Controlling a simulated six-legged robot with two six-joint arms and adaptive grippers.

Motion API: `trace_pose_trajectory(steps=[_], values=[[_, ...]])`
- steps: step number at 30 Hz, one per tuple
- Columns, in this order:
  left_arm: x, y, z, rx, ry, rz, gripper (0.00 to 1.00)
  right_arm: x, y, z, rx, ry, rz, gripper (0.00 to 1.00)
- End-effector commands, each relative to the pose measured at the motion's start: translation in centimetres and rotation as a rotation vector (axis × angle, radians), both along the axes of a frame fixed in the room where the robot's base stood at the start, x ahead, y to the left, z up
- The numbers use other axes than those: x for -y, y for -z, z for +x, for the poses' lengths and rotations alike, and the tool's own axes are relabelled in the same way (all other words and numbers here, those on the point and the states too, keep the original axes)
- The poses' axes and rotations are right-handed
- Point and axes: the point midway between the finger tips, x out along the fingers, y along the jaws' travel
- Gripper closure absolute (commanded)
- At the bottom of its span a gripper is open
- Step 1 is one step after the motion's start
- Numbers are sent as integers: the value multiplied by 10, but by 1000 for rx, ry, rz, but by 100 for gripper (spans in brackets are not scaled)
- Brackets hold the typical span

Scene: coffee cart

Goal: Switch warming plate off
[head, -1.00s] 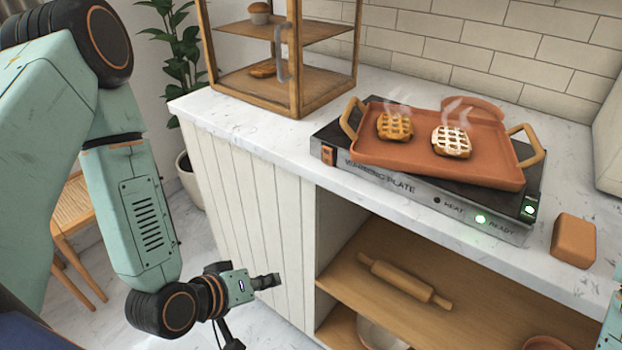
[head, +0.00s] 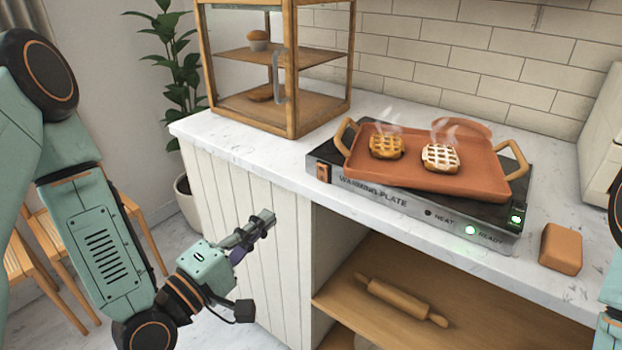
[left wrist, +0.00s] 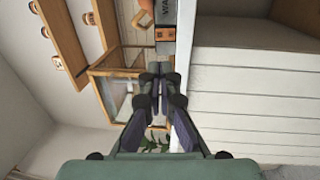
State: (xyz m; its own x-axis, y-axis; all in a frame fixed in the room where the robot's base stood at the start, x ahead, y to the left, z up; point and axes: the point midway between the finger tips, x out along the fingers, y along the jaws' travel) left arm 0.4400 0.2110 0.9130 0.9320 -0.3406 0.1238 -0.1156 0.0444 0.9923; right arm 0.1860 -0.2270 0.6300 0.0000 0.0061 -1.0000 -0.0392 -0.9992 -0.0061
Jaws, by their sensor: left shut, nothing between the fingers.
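The warming plate (head: 380,198) is a flat dark box on the counter, lettered on its front. An orange switch (head: 323,172) sits at its left front end. A lit green switch (head: 516,220) is at its right end, and the READY light (head: 470,230) glows green. The HEAT light (head: 428,212) is dark. My left gripper (head: 268,220) is shut and empty, in front of the cabinet, below and left of the plate, touching nothing. In the left wrist view its fingers (left wrist: 159,72) point toward the plate's end with the orange switch (left wrist: 165,34). My right gripper is out of view.
A terracotta tray (head: 410,178) with two steaming waffles lies on the plate. A wood display case (head: 292,100) stands to its left, a brown block (head: 561,248) to its right. The counter edge (head: 250,155) lies above my gripper. A rolling pin (head: 400,298) lies on the shelf.

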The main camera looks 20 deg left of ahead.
Motion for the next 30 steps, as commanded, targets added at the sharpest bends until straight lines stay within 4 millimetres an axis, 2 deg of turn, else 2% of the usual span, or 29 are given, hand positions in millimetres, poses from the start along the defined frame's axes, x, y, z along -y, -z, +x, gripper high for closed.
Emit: trace_pose_trajectory(steps=[5,14,30], values=[[4,0,5,0,3,3,100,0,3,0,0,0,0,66],[16,-3,33,1,2,5,100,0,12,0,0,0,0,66],[42,-14,105,3,1,5,100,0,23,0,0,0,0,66]])
